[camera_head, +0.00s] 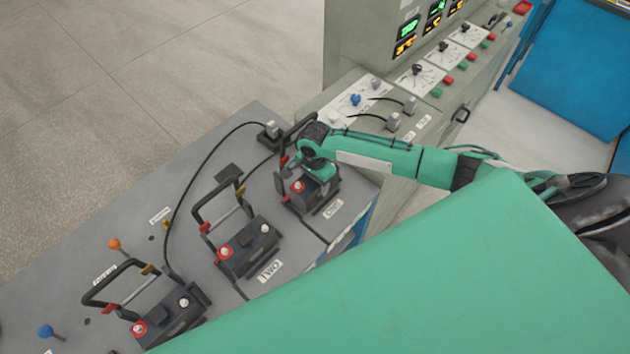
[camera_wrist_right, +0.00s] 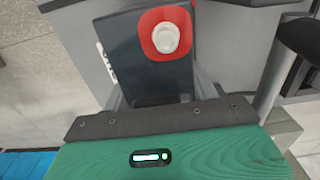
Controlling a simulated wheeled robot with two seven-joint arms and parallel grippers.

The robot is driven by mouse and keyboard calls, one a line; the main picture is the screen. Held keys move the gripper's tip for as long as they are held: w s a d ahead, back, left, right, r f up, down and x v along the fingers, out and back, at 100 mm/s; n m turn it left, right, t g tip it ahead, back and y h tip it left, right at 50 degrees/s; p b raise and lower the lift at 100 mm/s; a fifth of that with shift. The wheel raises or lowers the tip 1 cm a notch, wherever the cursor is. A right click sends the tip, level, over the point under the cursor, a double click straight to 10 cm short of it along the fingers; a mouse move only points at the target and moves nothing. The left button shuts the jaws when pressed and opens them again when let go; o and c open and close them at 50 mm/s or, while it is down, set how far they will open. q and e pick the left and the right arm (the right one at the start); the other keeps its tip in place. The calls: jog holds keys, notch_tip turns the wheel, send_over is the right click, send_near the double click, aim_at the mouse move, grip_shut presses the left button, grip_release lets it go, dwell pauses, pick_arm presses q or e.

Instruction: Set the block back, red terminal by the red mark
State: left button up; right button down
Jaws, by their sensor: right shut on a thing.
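The block (camera_head: 318,193) is a dark battery with a red-ringed terminal (camera_head: 298,186) on its left side in the head view. It is in or just over the farthest place of the row; whether it is fully seated I cannot tell. A black clamp frame with a red mark (camera_head: 284,161) stands behind it, on the red terminal's side. My right gripper (camera_head: 314,168) is shut on the block from above and hides its other terminal. In the right wrist view the block (camera_wrist_right: 145,65) and its red terminal (camera_wrist_right: 165,37) are close to the jaws. My left gripper is out of view.
Two similar batteries, a middle one (camera_head: 248,250) and a near one (camera_head: 168,318), sit in the row with raised clamp frames. A black cable (camera_head: 178,210) curves over the grey bench (camera_head: 215,150). A control panel (camera_head: 440,75) stands behind. Orange and blue knobs are at left.

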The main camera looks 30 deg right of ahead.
jog(key=shift+w+r, duration=0.1)
jog(key=shift+c, duration=2.1)
grip_release()
jog(key=shift+r+b, duration=0.95)
jog(key=shift+r, duration=2.8)
jog(key=shift+o, duration=0.2)
jog(key=o, duration=0.4)
